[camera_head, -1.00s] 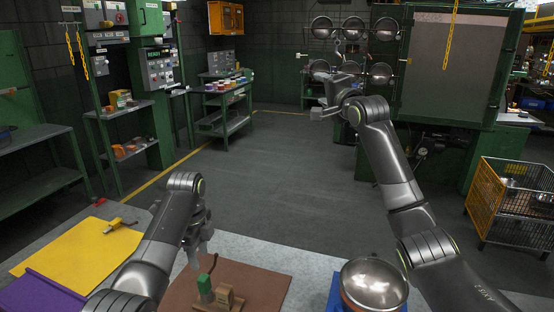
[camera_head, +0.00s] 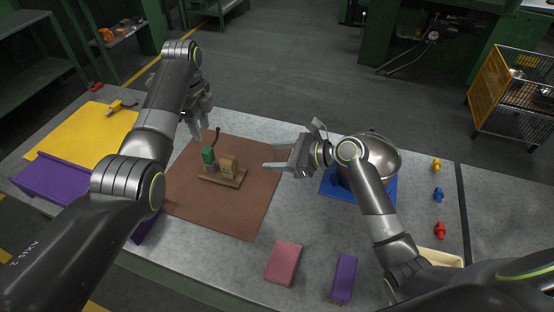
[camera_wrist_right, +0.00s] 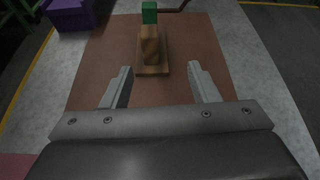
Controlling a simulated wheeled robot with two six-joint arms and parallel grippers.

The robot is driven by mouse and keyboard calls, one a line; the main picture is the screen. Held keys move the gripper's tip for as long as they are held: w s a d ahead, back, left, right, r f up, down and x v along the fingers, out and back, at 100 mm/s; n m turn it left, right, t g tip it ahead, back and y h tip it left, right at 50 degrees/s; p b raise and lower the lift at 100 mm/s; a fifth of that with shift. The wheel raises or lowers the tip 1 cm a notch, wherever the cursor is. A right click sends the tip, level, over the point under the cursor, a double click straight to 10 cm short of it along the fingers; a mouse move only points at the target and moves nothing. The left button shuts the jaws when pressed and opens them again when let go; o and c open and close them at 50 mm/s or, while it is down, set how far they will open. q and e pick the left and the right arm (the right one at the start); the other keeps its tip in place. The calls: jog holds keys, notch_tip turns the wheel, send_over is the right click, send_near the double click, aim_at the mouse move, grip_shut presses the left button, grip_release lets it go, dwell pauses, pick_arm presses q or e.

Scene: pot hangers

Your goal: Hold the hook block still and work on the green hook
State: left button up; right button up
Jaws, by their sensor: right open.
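The hook block is a wooden block (camera_head: 228,167) on a wooden base (camera_head: 222,180), on a brown mat (camera_head: 225,215). The green hook piece (camera_head: 208,157) stands upright at its left, with a dark curved hook rising beside it. My left gripper (camera_head: 200,125) hangs above and behind the green piece, apart from it; whether its fingers are open is unclear. My right gripper (camera_head: 266,157) is open and empty, pointing left at the block from the right, with a gap between. In the right wrist view, the wooden block (camera_wrist_right: 150,45) and green piece (camera_wrist_right: 149,12) stand ahead between the open fingers (camera_wrist_right: 160,72).
A shiny metal pot (camera_head: 375,150) sits on a blue mat (camera_head: 325,186), behind my right wrist. Pink (camera_head: 284,262) and purple (camera_head: 344,278) blocks lie at the front. Yellow, blue and red pegs (camera_head: 438,195) stand at right. A yellow sheet (camera_head: 75,138) lies at left.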

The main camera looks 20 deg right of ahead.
aim_at(223, 164)
jog(key=shift+m, duration=0.3)
jog(key=x, duration=0.5)
jog(key=s+x, duration=0.1)
jog(key=x, duration=0.5)
jog(key=a+x, duration=0.1)
jog(key=x, duration=0.5)
jog(key=shift+s+a+f, duration=0.15)
jog(key=shift+s+f, duration=0.1)
jog(key=shift+f, duration=0.05)
grip_shut()
